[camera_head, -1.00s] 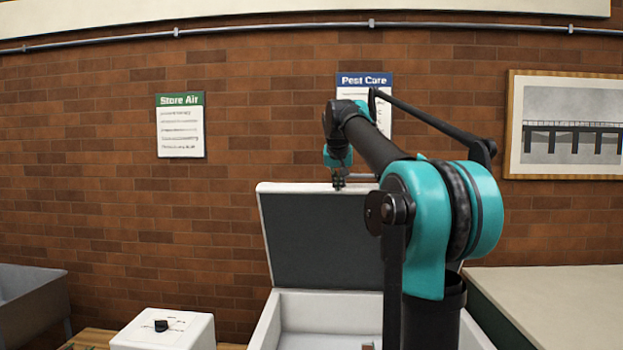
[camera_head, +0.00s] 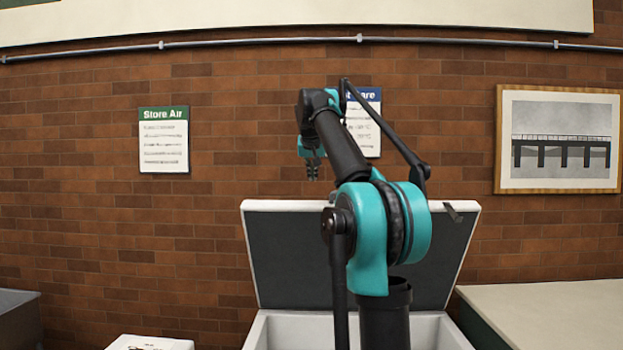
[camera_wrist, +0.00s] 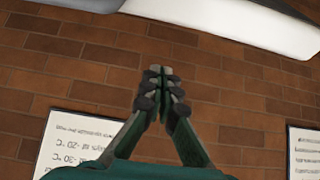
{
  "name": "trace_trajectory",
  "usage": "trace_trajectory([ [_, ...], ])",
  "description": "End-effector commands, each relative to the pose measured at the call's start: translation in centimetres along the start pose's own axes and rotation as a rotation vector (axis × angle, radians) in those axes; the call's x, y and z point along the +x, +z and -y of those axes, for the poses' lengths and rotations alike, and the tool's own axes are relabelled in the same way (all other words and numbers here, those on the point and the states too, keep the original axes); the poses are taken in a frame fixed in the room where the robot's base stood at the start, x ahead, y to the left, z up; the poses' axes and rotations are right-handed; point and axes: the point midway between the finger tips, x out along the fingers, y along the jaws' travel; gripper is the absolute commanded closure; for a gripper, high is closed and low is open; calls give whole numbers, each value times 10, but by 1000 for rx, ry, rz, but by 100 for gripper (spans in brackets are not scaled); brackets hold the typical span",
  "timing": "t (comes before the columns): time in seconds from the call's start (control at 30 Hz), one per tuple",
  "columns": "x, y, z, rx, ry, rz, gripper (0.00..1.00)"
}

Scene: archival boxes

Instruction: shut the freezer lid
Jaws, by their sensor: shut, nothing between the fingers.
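The freezer lid (camera_head: 290,262) stands raised in the head view, a dark grey inner panel with a white rim, leaning back towards the brick wall. Below it is the white freezer body (camera_head: 290,330), open at the top. My gripper (camera_head: 313,177) is above the lid's top edge, apart from it in the picture. In the wrist view my gripper (camera_wrist: 160,75) is shut and empty, its fingertips together. My arm hides part of the lid and the freezer opening.
A white box (camera_head: 150,343) stands at the lower left, beside a grey basin (camera_head: 18,318). A pale counter (camera_head: 550,310) is to the right of the freezer. Signs, including Store Air (camera_head: 163,140), and a framed picture (camera_head: 558,140) hang on the brick wall.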

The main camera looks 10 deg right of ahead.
Motion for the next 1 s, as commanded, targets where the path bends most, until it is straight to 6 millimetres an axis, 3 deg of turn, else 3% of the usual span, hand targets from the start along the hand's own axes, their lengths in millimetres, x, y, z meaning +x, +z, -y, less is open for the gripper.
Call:
trace_trajectory([
  [0.37,76,0,0,0,0,0,100],
  [0.7,64,33,0,-1,0,0,100],
  [1.0,62,38,0,-1,0,0,100],
])
